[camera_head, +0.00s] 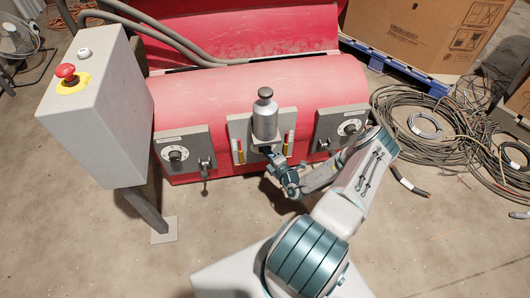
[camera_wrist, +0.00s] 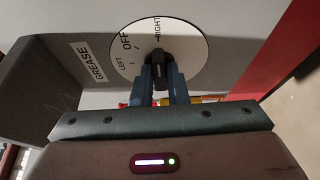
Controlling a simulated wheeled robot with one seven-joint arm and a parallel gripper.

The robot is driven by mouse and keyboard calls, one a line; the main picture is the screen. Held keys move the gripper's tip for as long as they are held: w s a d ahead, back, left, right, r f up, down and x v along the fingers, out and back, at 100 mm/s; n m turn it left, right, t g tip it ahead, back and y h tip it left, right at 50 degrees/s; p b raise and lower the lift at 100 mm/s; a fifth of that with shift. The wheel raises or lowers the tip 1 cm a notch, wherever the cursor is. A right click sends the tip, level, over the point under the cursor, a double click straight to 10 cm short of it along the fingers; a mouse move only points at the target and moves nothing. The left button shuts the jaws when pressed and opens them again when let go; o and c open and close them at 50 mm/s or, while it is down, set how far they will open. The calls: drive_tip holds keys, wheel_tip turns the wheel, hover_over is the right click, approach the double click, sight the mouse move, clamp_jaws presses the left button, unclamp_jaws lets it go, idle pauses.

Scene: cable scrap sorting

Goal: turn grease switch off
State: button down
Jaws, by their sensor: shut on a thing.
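The grease switch is a black knob (camera_wrist: 158,62) on a round white dial (camera_wrist: 190,50), seen in the wrist view. The dial is marked LEFT, OFF and RIGHT, and a GREASE label sits to its left. The knob's upper end points up, roughly towards the RIGHT mark and away from OFF. My gripper (camera_wrist: 160,80) is shut on the knob, one blue finger on each side. In the head view my gripper (camera_head: 268,153) is just under the grey grease canister (camera_head: 264,118) on the middle panel, and the dial is hidden there.
Panels with dials and levers flank it, left (camera_head: 183,152) and right (camera_head: 342,127), on the red machine (camera_head: 250,88). A grey box (camera_head: 100,115) with a red emergency button (camera_head: 66,72) stands at left. Cable coils (camera_head: 435,125) lie at right.

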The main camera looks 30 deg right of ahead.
drive_tip(key=n+g+p, duration=0.1)
drive_tip(key=n+p, duration=0.1)
drive_tip(key=p, duration=0.1)
drive_tip(key=n+h+p, duration=0.1)
drive_tip(key=n+p, duration=0.1)
drive_tip(key=p, duration=0.2)
drive_tip(key=n+g+h+p, duration=0.1)
drive_tip(key=n+p, duration=0.1)
drive_tip(key=p, duration=0.1)
drive_tip(key=shift+w+a+r+n+g+p, duration=0.15)
drive_tip(key=shift+a+r+n+g+p, duration=0.15)
drive_tip(key=shift+r+n, duration=0.1)
drive_tip(key=c, duration=1.4)
unclamp_jaws()
drive_tip(key=shift+c, duration=0.2)
drive_tip(key=shift+d, duration=0.1)
